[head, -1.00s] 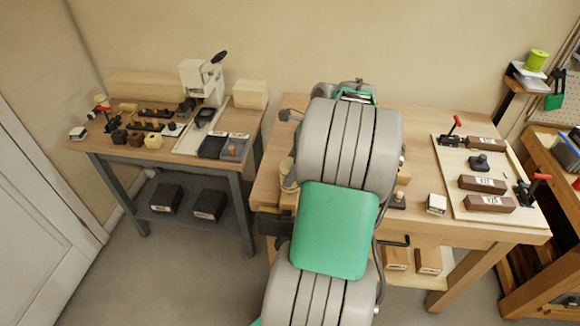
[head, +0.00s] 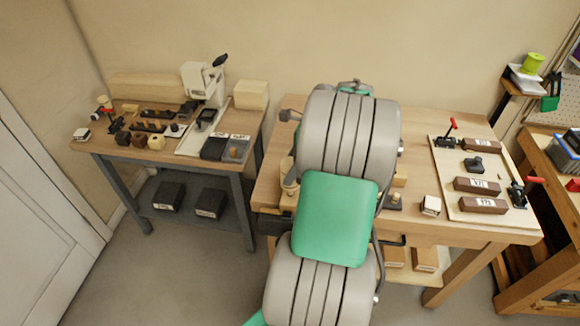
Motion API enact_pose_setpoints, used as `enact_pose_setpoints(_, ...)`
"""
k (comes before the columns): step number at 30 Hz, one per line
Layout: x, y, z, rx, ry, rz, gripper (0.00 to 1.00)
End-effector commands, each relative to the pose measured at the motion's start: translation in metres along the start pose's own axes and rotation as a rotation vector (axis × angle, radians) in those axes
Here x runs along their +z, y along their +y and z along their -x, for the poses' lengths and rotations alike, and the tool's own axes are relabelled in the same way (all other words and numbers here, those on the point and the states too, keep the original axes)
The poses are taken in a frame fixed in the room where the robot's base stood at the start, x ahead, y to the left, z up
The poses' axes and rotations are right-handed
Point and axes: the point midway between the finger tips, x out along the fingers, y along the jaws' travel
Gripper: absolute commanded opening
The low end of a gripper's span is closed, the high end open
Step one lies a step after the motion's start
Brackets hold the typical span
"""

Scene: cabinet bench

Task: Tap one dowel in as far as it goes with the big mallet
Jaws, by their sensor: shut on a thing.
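My arm fills the middle of the head view and hides my gripper and the middle of the wooden bench (head: 430,120). A grey rounded head on a short bar (head: 290,114), possibly the big mallet, sticks out left of my arm above the bench. Its remainder is hidden, so I cannot tell what holds it. No dowel can be made out clearly. A pale wooden block (head: 400,179) and a small dark-topped piece on a wooden base (head: 394,201) show just right of my arm.
A white-and-black block (head: 431,205) stands near the bench's front. A pale board (head: 455,207) on the right carries labelled brown blocks (head: 477,185) and red-handled clamps (head: 520,190). A second table (head: 90,148) on the left holds a press (head: 204,82) and small parts.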

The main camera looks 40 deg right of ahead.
Motion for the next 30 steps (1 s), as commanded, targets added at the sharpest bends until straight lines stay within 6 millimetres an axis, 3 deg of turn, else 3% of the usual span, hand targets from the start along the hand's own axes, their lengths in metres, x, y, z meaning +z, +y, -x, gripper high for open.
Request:
enact_pose_setpoints(8,0.000,0.000,-0.001,-0.001,0.000,0.001,0.00)
enact_pose_setpoints(15,-0.010,0.000,-0.025,0.000,0.000,0.002,0.00)
enact_pose_setpoints(24,-0.009,0.000,-0.023,0.001,0.000,0.001,0.00)
enact_pose_setpoints(30,-0.001,0.000,-0.002,0.001,0.000,0.000,0.00)
